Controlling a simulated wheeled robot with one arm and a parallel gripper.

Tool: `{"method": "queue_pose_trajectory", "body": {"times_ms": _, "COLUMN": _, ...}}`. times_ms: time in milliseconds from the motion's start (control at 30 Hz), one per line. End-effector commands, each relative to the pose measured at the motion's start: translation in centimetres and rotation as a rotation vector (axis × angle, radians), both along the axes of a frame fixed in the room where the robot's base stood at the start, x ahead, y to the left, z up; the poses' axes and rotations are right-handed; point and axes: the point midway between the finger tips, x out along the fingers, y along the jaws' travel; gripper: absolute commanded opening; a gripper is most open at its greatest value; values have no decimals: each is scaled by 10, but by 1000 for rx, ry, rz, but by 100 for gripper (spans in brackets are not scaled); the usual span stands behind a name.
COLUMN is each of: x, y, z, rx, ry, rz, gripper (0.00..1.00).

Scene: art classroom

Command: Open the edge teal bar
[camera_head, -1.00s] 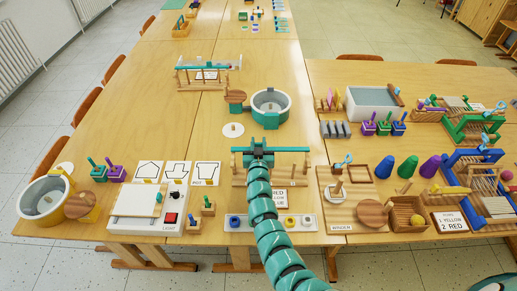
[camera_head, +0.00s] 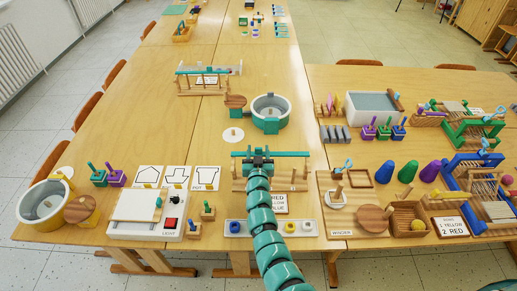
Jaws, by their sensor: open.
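A teal bar (camera_head: 290,154) lies across the top of a low wooden frame (camera_head: 294,182) on the front part of the middle table. My teal arm reaches up from the bottom of the picture. My gripper (camera_head: 257,158) is open at the left-centre of this bar, right at its height in the picture. The arm hides part of the frame, and I cannot tell whether the fingers touch the bar. A second teal bar (camera_head: 203,73) lies on a similar wooden frame farther back.
A white light box (camera_head: 146,213) is at the left and a wooden board (camera_head: 340,217) at the right. A tray of coloured pieces (camera_head: 303,228) lies in front.

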Motion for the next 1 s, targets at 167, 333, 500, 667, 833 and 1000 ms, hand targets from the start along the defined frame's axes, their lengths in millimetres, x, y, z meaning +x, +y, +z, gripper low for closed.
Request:
{"method": "queue_pose_trajectory", "body": {"times_ms": 167, "x": -21, "y": -2, "z": -1, "rx": 3, "ry": 1, "rz": -3, "gripper": 49}}
{"method": "queue_pose_trajectory", "body": {"times_ms": 333, "x": -40, "y": -3, "z": 0, "rx": 2, "ry": -1, "rz": -5, "gripper": 49}}
{"method": "queue_pose_trajectory", "body": {"times_ms": 500, "x": -62, "y": -2, "z": 0, "rx": 4, "ry": -2, "rz": -3, "gripper": 49}}
{"method": "queue_pose_trajectory", "body": {"times_ms": 667, "x": -84, "y": -2, "z": -1, "rx": 3, "ry": -1, "rz": -4, "gripper": 49}}
{"method": "queue_pose_trajectory", "body": {"times_ms": 833, "x": -109, "y": -3, "z": -1, "rx": 2, "ry": 0, "rz": -5, "gripper": 49}}
{"method": "queue_pose_trajectory", "body": {"times_ms": 1000, "x": -133, "y": -2, "z": -1, "rx": 1, "ry": 1, "rz": -3, "gripper": 49}}
